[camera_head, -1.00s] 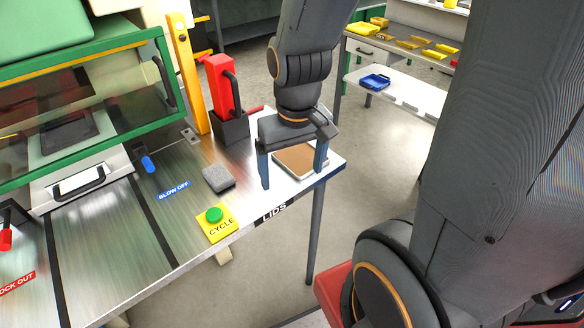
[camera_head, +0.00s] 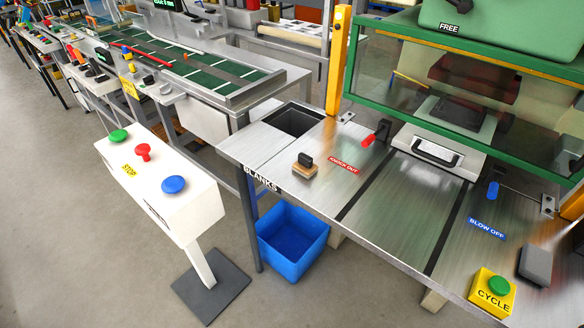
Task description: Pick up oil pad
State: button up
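A small tan block with a black handle on top (camera_head: 304,165), which looks like the oil pad, lies on the metal bench (camera_head: 325,205) beside the knock out label. It stands near the bench's front left part, apart from other things. A dark grey pad (camera_head: 536,263) lies at the bench's right end, next to the yellow cycle button box (camera_head: 492,293). My gripper is not in view.
A white button stand (camera_head: 170,205) is at front left. A blue bin (camera_head: 291,240) is on the floor under the bench edge. A square opening (camera_head: 294,120) lies behind the tan block. The green-framed guard (camera_head: 450,125) and a yellow post (camera_head: 338,60) rise behind.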

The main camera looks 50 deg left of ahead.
aim_at(304, 166)
jog(key=u, duration=2.05)
jog(key=k, duration=0.65)
jog(key=u, duration=0.65)
jog(key=i, duration=1.45)
jog(key=z, duration=0.6)
